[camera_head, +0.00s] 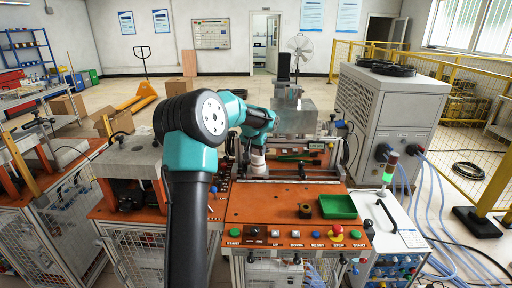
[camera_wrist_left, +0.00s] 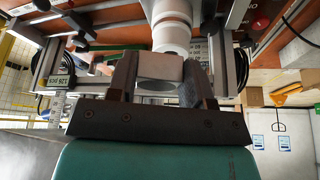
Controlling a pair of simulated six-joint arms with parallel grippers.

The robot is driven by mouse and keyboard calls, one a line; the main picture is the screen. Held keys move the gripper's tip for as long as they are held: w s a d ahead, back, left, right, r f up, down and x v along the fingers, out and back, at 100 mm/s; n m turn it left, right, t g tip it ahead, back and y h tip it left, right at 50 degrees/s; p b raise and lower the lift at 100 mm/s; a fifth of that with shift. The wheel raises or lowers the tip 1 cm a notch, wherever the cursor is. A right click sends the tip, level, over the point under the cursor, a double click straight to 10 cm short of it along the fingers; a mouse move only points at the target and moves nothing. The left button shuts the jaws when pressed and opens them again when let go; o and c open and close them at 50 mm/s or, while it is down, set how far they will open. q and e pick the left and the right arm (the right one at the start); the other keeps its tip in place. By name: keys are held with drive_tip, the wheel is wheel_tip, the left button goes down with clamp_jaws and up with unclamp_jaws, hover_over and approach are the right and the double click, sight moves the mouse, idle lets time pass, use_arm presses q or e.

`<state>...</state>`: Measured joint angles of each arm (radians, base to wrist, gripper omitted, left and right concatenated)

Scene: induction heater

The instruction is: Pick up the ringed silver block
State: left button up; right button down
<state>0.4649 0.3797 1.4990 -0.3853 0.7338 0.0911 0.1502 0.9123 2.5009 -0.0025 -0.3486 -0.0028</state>
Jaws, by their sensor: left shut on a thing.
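The silver block (camera_wrist_left: 160,69) sits between the two dark fingers of my left gripper (camera_wrist_left: 162,76) in the left wrist view. The fingers are shut on its sides. A dark rounded face shows at the block's lower edge in that view. A white stepped cylinder (camera_wrist_left: 170,25) appears just beyond the block; I cannot tell whether they touch. In the head view my teal left arm reaches over the orange bench to the rail fixture, and its own links hide the fingers and block. My right gripper is not in view.
A green tray (camera_head: 338,206) and a small dark brown ring (camera_head: 305,211) lie on the orange bench top (camera_head: 262,203). Buttons line its front edge. The rail fixture (camera_head: 300,170) stands behind. The bench front-centre is bare.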

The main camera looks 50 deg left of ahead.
use_arm(q)
drive_tip(key=s+d+r, duration=0.1)
drive_tip(key=s+d, duration=0.5)
drive_tip(key=d, duration=0.1)
drive_tip(key=shift+s+d, duration=0.35)
idle(0.4)
